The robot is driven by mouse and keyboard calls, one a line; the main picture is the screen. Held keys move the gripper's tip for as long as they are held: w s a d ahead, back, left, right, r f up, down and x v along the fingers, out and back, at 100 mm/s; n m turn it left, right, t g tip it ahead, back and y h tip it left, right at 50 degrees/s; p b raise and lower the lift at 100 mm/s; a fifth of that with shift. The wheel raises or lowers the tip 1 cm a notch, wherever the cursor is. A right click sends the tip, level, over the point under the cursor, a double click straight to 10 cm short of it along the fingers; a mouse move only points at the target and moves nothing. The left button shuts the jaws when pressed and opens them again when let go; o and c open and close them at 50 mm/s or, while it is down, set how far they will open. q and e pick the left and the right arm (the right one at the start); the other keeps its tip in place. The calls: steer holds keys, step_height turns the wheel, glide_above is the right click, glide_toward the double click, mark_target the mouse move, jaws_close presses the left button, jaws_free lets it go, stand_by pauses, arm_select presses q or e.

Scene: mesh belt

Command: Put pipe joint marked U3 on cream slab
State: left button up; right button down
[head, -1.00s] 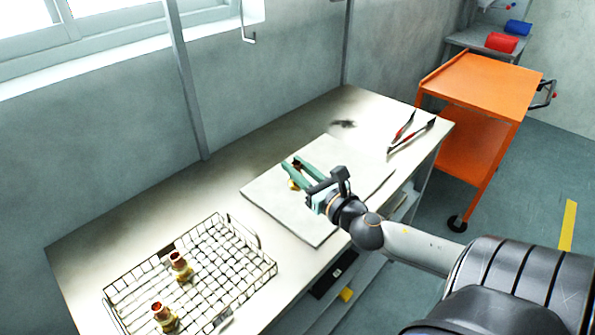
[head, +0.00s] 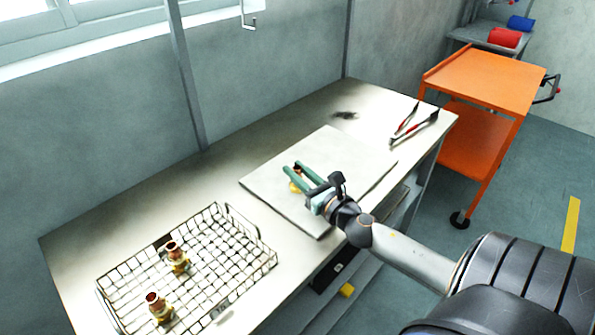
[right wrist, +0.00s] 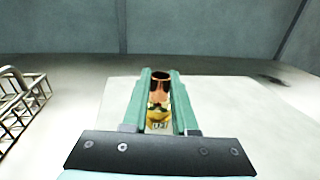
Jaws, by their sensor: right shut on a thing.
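The cream slab (head: 345,157) lies flat on the workbench. My right gripper (head: 296,170) is over the left part of the slab, its green fingers shut on the pipe joint (head: 295,186). In the right wrist view the joint (right wrist: 158,107) is a copper tube with a brass lower body, upright between the fingers, with a mark on it that reads like U3. Whether its base touches the slab cannot be told. My left gripper is not in view.
A wire mesh basket (head: 218,289) at the bench's near left holds two more copper and brass joints, one (head: 177,257) behind the other (head: 158,308). Red-handled pliers (head: 414,127) lie right of the slab. An orange cart (head: 485,80) stands beyond the bench.

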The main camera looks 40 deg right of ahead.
steer(key=c, duration=0.7)
jaws_free()
steer(key=shift+s, duration=0.1)
steer(key=s, duration=0.3)
steer(key=s+b, duration=0.1)
steer(key=s, duration=0.3)
steer(key=s+a+b, duration=0.1)
steer(key=s, duration=0.2)
steer(key=shift+s+a, duration=0.1)
steer(key=shift+s, duration=0.3)
steer(key=shift+s+r, duration=0.15)
steer(key=shift+s, duration=0.3)
